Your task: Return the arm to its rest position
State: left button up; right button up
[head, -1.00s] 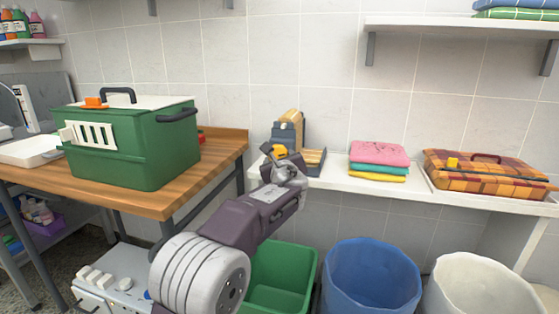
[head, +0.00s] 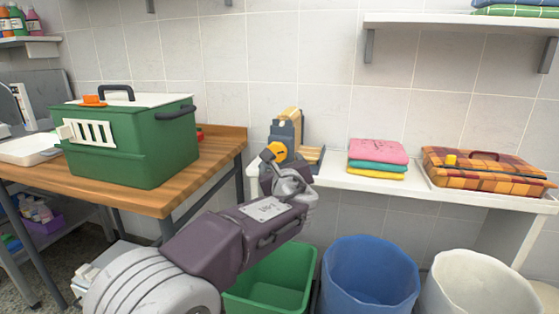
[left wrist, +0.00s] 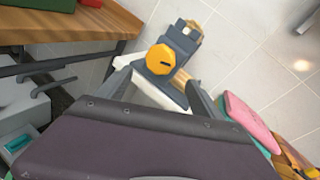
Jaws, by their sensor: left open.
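My left arm reaches in from the bottom of the head view, and its gripper (head: 284,168) is at the far end, in front of the left end of the white wall shelf. In the left wrist view the two grey fingers of this gripper (left wrist: 160,94) stand apart with nothing between them. Beyond them is a dark grey device with a yellow-orange knob (left wrist: 160,59). I cannot tell the exact gap between fingers and device. My right gripper is in neither view.
A green carrier box (head: 135,150) stands on the wooden table (head: 215,165) at left. Folded towels (head: 378,160) and a plaid case (head: 485,172) lie on the white shelf (head: 345,181). Green (head: 275,285), blue (head: 368,285) and white (head: 475,290) bins stand below.

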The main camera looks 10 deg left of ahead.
pick_arm(q)
jog(key=shift+s+d, duration=0.1)
jog(key=shift+s, duration=0.25)
